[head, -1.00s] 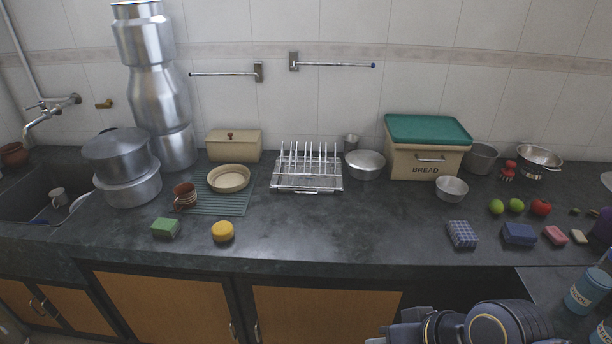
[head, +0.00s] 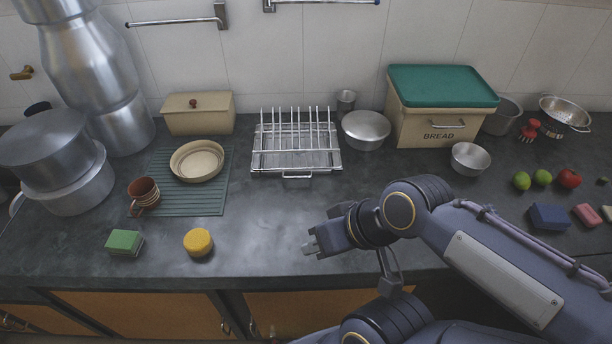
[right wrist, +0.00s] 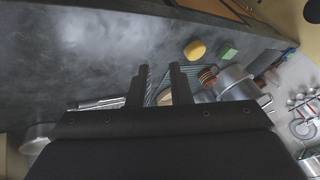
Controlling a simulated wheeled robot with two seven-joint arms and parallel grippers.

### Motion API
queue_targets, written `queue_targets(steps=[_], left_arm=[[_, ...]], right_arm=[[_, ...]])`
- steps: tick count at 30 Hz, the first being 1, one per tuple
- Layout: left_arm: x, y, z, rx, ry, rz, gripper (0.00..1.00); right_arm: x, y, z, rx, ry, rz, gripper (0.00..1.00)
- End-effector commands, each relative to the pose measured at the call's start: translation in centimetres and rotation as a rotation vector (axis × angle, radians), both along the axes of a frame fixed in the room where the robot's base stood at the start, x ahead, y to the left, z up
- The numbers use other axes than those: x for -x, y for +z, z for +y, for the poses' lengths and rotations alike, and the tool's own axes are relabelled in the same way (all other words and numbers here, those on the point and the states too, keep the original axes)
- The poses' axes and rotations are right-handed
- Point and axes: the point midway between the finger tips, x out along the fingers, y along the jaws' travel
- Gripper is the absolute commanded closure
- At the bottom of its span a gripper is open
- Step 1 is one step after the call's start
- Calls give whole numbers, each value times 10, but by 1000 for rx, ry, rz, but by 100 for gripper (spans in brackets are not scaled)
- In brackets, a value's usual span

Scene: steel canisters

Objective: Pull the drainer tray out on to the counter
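The steel drainer rack (head: 297,138) with upright white prongs stands on the counter near the wall. Its flat drainer tray (head: 265,164) shows at the base, with a small bar handle (head: 297,176) on the front edge. My right gripper (head: 309,244) is over the counter in front of the drainer, apart from the handle and pointing left. In the right wrist view its two fingers (right wrist: 158,84) are spread with nothing held between them. A silvery edge at the left there may be the drainer, but I cannot tell. My left gripper is not in view.
The counter directly before the drainer is clear.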

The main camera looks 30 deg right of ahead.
Motion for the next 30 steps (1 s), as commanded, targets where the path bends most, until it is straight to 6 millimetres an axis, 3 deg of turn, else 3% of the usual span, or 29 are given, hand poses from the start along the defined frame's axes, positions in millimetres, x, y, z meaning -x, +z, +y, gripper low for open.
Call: queue_targets(steps=[6,10,14,16,20,23,27,30], left_arm=[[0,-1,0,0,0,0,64],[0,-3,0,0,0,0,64],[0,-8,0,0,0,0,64],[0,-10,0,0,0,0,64],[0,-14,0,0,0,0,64],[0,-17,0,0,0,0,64],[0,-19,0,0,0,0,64],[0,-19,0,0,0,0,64]], right_arm=[[-2,-1,3,-30,-1,18,82],[-14,-4,19,-190,-10,98,82],[-52,-5,34,-496,-94,192,82],[-86,-8,30,-681,-193,214,82],[-154,-33,-8,-956,-456,183,82],[-193,-68,-53,-1075,-680,125,82],[-215,-113,-104,-1127,-909,53,82],[-220,-133,-126,-1133,-1003,20,82]])
